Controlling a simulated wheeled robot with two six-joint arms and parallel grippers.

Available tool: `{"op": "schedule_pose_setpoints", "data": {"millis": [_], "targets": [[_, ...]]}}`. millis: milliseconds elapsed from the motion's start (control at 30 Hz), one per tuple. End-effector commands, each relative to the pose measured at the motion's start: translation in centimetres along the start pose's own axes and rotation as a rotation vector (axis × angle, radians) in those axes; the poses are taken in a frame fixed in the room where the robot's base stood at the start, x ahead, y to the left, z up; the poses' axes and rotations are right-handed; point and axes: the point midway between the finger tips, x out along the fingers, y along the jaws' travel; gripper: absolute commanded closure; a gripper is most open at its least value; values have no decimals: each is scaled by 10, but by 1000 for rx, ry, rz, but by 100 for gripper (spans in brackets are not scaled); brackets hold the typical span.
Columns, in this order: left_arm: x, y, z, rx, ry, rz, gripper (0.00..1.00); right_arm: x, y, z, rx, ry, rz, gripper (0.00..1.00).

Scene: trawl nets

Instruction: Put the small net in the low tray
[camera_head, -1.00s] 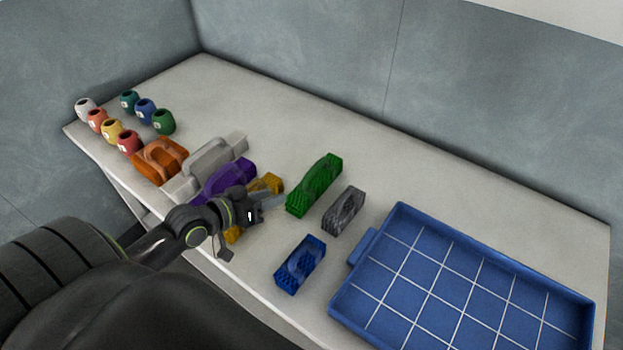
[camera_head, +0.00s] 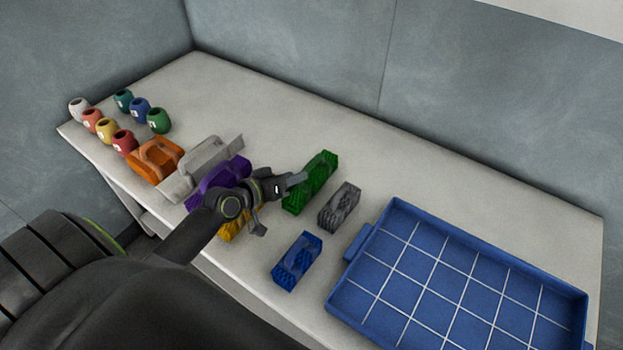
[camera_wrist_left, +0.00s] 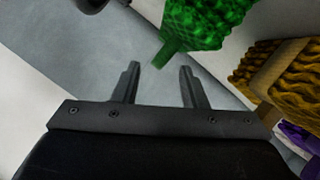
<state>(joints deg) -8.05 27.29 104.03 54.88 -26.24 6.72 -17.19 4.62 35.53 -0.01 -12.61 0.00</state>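Net bundles lie on the table: a green net (camera_head: 311,182), a smaller grey net (camera_head: 339,207), a blue net (camera_head: 297,262) and a yellow net (camera_head: 234,226) partly behind my left arm. The grey one looks smallest. The low tray (camera_head: 352,300) is blue with a white grid, empty, on the right. My left gripper (camera_head: 297,180) is beside the green net's left side. In the left wrist view the gripper (camera_wrist_left: 160,72) is open with nothing between its fingers; the green net (camera_wrist_left: 200,22) is just beyond the fingertips. I cannot tell if they touch. My right gripper is not in view.
Several small coloured pots (camera_head: 122,140) stand at the table's far left. The table's back strip (camera_head: 400,160) is clear. A wall (camera_head: 290,50) rises behind.

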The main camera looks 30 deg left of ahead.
Motion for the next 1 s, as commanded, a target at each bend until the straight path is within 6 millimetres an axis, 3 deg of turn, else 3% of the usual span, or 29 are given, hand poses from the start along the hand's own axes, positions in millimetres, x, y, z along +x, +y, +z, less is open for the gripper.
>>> {"op": "schedule_pose_setpoints", "data": {"millis": [233,533,867,1000], "targets": [[17,2,-3,-2,0,0,61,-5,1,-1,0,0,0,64],[54,2,-5,-2,-1,0,61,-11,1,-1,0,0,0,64],[59,2,-5,1,-1,0,61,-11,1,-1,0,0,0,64],[58,2,-5,1,-1,0,79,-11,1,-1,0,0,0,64]]}}
